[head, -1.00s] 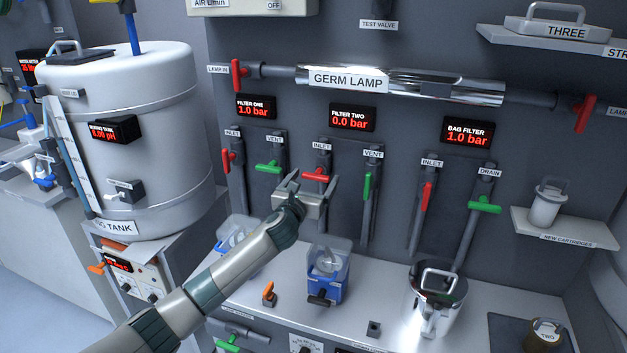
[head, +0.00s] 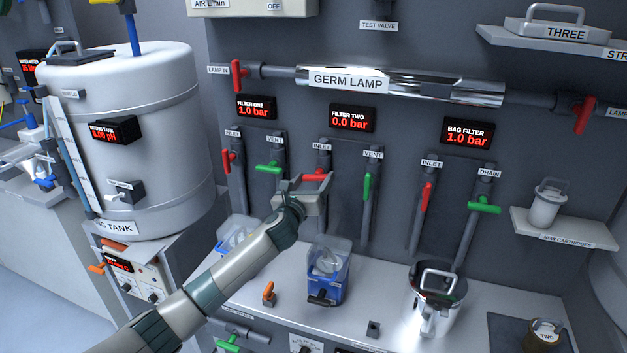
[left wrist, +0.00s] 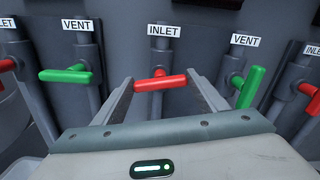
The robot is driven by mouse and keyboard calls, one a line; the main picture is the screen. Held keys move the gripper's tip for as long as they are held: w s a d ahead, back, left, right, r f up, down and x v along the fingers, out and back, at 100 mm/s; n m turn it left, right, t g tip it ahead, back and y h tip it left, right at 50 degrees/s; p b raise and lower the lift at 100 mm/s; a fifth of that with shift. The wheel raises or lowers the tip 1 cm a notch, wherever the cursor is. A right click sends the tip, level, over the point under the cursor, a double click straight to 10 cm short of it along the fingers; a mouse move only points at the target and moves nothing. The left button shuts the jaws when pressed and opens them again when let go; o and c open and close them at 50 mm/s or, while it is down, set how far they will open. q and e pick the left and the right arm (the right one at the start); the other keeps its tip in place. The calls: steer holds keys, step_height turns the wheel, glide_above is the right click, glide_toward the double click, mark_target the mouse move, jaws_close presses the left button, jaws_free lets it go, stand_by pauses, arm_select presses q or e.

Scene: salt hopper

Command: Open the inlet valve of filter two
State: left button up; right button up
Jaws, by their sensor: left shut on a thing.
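The red inlet handle of filter two (head: 317,174) sits on its pipe below the INLET label, left of the green vent handle (head: 368,187). It lies crosswise to the pipe, and the vent handle lies along its own pipe. My left gripper (head: 307,182) is at the inlet handle, shut on it. In the left wrist view the red handle (left wrist: 160,83) spans between the two fingers. The filter two display (head: 352,118) reads 0.0 bar. My right gripper is not in view.
Filter one's red inlet (head: 227,161) and green vent (head: 269,168) handles are to the left. Bag filter handles (head: 427,197) are to the right. Below stand a blue container (head: 328,285) and a shiny metal vessel (head: 437,300) on the bench. The germ lamp tube (head: 430,88) runs above.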

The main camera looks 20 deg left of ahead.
arm_select(q)
steer(key=n, duration=0.4)
steer(key=shift+a+f+n, duration=0.1)
steer(key=shift+n, duration=0.2)
steer(key=n, duration=0.3)
steer(key=shift+n, duration=0.3)
steer(key=n, duration=0.5)
steer(key=shift+f, duration=0.1)
steer(key=shift+f+n, duration=0.1)
steer(key=shift+n, duration=1)
steer(key=o, duration=1.1)
steer(key=shift+a, duration=0.1)
steer(key=shift+c, duration=0.2)
steer(key=shift+s, duration=0.2)
